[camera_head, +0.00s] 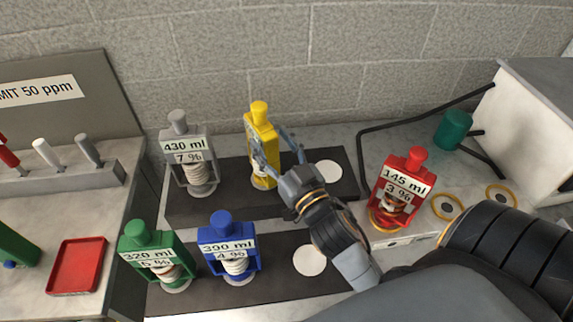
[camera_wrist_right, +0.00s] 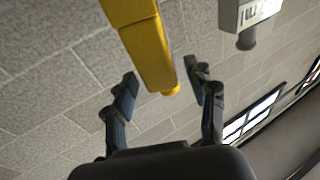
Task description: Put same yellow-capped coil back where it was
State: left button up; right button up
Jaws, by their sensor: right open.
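The yellow-capped coil (camera_head: 262,135) stands upright on the back dark mat (camera_head: 230,204), to the right of the grey-capped coil (camera_head: 190,155). My right gripper (camera_head: 279,158) is open at the yellow coil, with its fingers near the frame's sides. In the right wrist view the yellow frame (camera_wrist_right: 143,40) reaches down between the two open fingertips (camera_wrist_right: 162,88), with gaps on both sides. The coil's label is hidden from the head camera. A bare white disc (camera_head: 327,172) lies on the mat to its right. My left gripper is not seen.
Green (camera_head: 153,255) and blue (camera_head: 228,246) coils stand on the front mat, beside an empty white disc (camera_head: 310,260). A red coil (camera_head: 402,188) stands on a device at right, near a dark cable (camera_head: 362,165). A red tray (camera_head: 77,265) lies left.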

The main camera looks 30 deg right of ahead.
jog(key=s+f+b, duration=0.1)
jog(key=s, duration=0.5)
jog(key=shift+s+a+b, duration=0.15)
jog(key=shift+s+b, duration=0.15)
jog(key=shift+s, duration=0.1)
